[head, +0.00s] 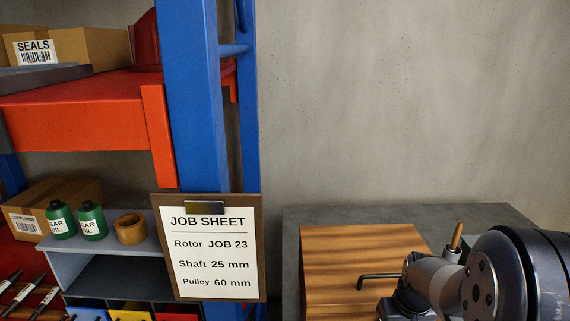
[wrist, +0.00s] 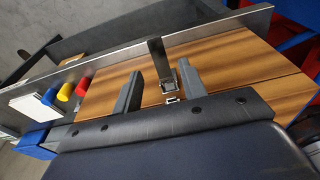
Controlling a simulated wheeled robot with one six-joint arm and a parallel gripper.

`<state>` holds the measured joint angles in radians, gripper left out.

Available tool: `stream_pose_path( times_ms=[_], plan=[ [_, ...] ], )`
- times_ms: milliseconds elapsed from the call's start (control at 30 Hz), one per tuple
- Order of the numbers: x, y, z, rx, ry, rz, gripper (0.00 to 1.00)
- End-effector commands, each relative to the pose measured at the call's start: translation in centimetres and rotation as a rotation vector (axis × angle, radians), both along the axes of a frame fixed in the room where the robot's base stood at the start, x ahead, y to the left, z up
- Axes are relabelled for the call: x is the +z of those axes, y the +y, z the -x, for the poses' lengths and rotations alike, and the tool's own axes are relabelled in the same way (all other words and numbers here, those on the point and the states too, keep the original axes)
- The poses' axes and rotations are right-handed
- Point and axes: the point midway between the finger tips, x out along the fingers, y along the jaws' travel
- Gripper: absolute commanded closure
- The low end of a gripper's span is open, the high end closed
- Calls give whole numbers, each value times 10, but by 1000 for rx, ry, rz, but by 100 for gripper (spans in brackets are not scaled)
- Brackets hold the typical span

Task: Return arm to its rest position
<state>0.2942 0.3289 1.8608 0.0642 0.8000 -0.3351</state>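My arm (head: 490,275) shows at the lower right of the head view, bent low in front of a wooden-topped surface. My gripper (wrist: 160,72) shows in the wrist view with its two dark fingers apart. No object is clearly held between them. Beyond the fingers is a wood-grain surface (wrist: 230,55) with a metal latch-like fitting (wrist: 168,90) seen in the gap. Whether the fingers touch anything is unclear. In the head view the fingertips cannot be made out behind the arm links.
A wooden box or board (head: 350,245) with a black bent handle (head: 378,276) lies on a grey bench (head: 300,214). A blue rack post (head: 195,100) and a job sheet (head: 212,250) stand left. Red, yellow and blue round-ended items (wrist: 65,92) show in the wrist view.

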Motion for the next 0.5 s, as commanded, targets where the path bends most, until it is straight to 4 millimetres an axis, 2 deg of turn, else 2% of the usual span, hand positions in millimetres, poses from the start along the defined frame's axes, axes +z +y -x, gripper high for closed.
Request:
stream_pose_path(
  times_ms=[100,233,500],
  plan=[
    [-17,0,-2,0,4,-2,60],
    [-29,0,-4,0,3,-2,60],
    [-37,0,-5,0,-10,-1,60]
  ],
)
